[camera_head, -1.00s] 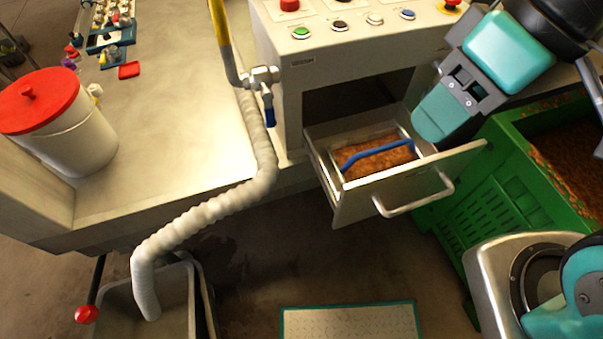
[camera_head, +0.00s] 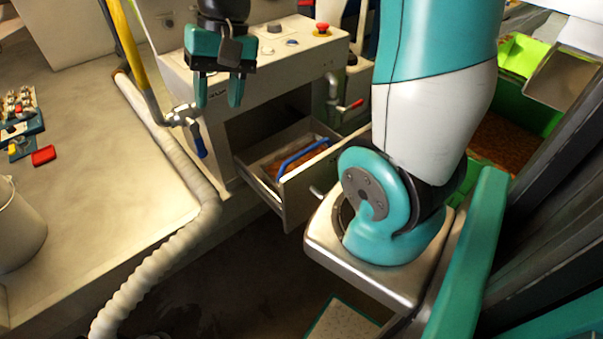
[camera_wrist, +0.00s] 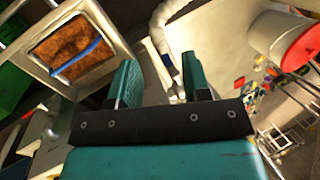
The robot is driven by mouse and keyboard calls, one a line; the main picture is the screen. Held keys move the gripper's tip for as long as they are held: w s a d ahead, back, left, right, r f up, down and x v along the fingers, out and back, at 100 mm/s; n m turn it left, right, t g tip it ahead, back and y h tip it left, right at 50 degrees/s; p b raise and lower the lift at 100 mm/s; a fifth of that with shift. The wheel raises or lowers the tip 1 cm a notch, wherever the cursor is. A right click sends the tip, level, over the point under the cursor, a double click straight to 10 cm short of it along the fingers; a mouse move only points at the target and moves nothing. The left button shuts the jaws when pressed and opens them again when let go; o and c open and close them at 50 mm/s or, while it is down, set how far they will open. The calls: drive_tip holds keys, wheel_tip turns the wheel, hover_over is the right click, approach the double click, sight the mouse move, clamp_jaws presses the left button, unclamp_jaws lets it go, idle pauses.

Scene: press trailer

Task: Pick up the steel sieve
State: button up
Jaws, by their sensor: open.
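I cannot make out a steel sieve for certain in either view. My gripper (camera_head: 219,103) is open and empty, fingers pointing down in front of the button panel and left of the open drawer (camera_head: 262,183). In the wrist view its two teal fingers (camera_wrist: 160,78) stand apart with nothing between them. The drawer holds a tray of brown crumbly material (camera_head: 283,168) with a blue bar (camera_head: 303,157) across it. The same material (camera_wrist: 65,48) and blue bar (camera_wrist: 77,60) show at the upper left of the wrist view.
A control cabinet (camera_head: 275,72) stands behind the drawer. A pale ribbed hose (camera_head: 150,270) runs along the bench (camera_head: 85,130). A green crate (camera_head: 520,62) is at the right.

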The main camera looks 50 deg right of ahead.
drive_tip(key=d+f+m+b, duration=0.1)
drive_tip(key=d+f+m, duration=0.25)
drive_tip(key=d, duration=0.35)
drive_tip(key=d+f+m, duration=0.2)
drive_tip(key=d+m, duration=0.3)
drive_tip(key=d, duration=0.2)
drive_tip(key=m+b, duration=0.1)
drive_tip(key=m, duration=0.6)
approach(307, 149)
drive_tip(key=shift+t+y, duration=0.3)
drive_tip(key=x, duration=0.4)
drive_tip(key=shift+s+d+f, duration=0.1)
drive_tip(key=shift+s+f, duration=0.05)
drive_tip(key=x, duration=0.6)
drive_tip(key=shift+s+d+f+p, duration=0.1)
drive_tip(key=shift+f+p, duration=0.15)
drive_tip(key=shift+p, duration=0.1)
clamp_jaws()
drive_tip(key=shift+r, duration=0.1)
